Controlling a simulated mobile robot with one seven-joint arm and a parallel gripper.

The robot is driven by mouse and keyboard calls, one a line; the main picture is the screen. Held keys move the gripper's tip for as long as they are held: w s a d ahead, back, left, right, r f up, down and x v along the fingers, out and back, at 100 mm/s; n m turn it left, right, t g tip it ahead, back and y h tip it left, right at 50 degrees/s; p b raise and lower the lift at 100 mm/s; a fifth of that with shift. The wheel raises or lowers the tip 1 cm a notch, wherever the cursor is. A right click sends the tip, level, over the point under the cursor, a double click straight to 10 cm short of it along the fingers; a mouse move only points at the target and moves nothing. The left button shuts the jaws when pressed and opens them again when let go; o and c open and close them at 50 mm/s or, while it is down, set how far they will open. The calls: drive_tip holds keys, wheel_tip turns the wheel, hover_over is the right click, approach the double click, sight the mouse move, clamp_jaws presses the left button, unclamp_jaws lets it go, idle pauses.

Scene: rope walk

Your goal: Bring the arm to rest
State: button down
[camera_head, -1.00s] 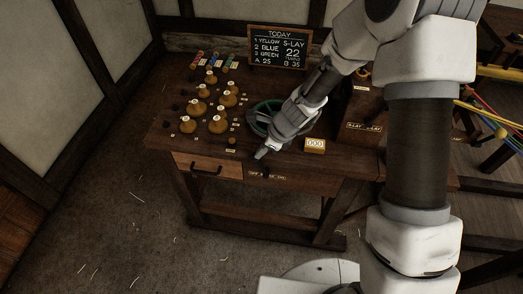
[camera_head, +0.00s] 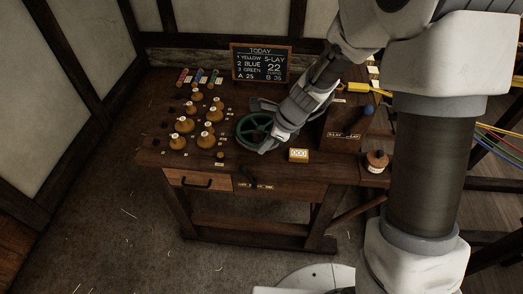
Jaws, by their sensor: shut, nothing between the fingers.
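My gripper (camera_head: 268,147) is at the end of my white and grey arm, low over the right-middle part of the wooden bench (camera_head: 228,195). It is close to the green-rimmed wheel (camera_head: 243,136), at its right side; I cannot tell whether it touches it. The fingers look shut and hold nothing. My arm comes down from the upper right and hides part of the bench's back.
Several wooden bobbins (camera_head: 181,125) stand on the bench's left half. A chalkboard (camera_head: 260,64) stands behind. A drawer (camera_head: 197,180) is in front. The floor at left is clear.

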drive_tip(key=shift+s+r, duration=0.1)
drive_tip(key=shift+r, duration=0.25)
idle(0.3)
drive_tip(key=s+d+r+n+t, duration=0.1)
drive_tip(key=s+d+r+n, duration=0.15)
drive_tip(key=r, duration=0.25)
drive_tip(key=s+d+r+n+h, duration=0.1)
drive_tip(key=d+r+n, duration=0.1)
drive_tip(key=r+n, duration=0.2)
drive_tip(key=s+d+r+n+t, duration=0.1)
drive_tip(key=s+d+r+n, duration=0.15)
drive_tip(key=r, duration=0.25)
drive_tip(key=s+d+r+n+t+h, duration=0.2)
drive_tip(key=s+d+r+n+h, duration=0.1)
drive_tip(key=s+d+r+n, duration=0.5)
drive_tip(key=s+d+n, duration=0.2)
drive_tip(key=s+n, duration=0.1)
drive_tip(key=s, duration=0.1)
drive_tip(key=shift+s+d+h, duration=0.15)
drive_tip(key=shift+s+h, duration=0.1)
drive_tip(key=shift+h, duration=0.05)
